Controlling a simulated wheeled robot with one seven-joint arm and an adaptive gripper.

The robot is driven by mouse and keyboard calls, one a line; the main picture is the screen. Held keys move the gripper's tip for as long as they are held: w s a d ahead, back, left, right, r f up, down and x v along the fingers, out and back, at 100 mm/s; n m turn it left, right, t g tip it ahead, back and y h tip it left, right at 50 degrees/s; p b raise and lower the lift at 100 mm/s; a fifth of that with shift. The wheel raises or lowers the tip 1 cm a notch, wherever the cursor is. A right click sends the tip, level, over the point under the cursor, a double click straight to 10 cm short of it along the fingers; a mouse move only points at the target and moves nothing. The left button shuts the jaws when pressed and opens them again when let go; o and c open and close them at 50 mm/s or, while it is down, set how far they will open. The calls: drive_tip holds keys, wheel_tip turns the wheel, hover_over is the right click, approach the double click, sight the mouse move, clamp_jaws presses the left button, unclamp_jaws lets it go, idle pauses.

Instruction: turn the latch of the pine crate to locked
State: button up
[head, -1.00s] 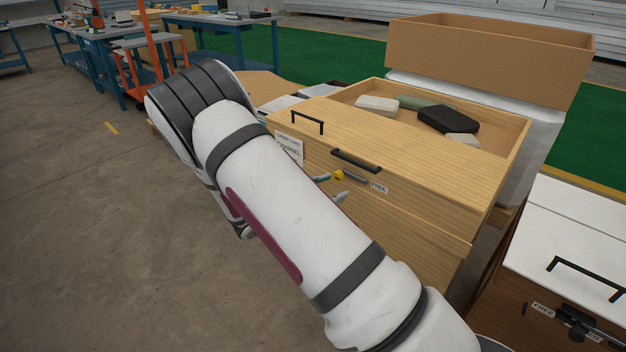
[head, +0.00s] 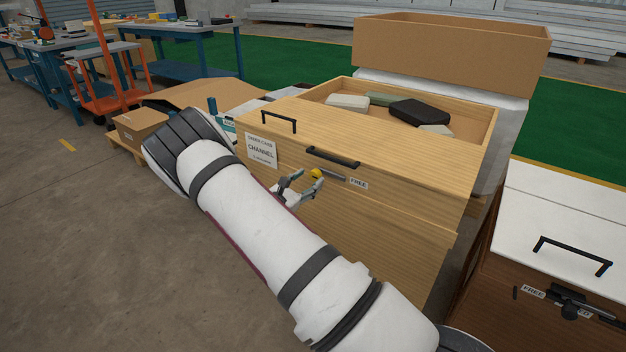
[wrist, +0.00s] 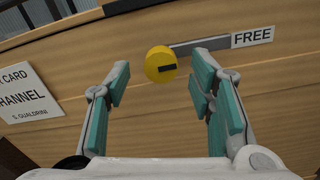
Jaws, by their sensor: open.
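The pine crate (head: 390,225) stands in front of me, with contents showing in its open top at the back. Its latch has a yellow round knob (wrist: 160,64) with a dark slot and a grey bar (wrist: 200,46) reaching right toward a FREE label (wrist: 253,36). In the head view the yellow knob (head: 316,174) sits just beyond my fingertips. My gripper (wrist: 160,85) is open and empty, its teal-padded fingers on either side of and short of the knob in the wrist view. It also shows in the head view (head: 300,184), partly hidden by my arm.
A paper sign (head: 261,150) is on the crate front, left of the latch. Dark handles are on the lid (head: 279,121) and front (head: 333,157). A brown crate with a white lid (head: 560,210) stands close on the right. Open floor lies to the left.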

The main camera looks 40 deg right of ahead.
sight(313, 176)
drive_tip(key=shift+b+x, duration=0.3)
drive_tip(key=shift+x, duration=1.4)
clamp_jaws()
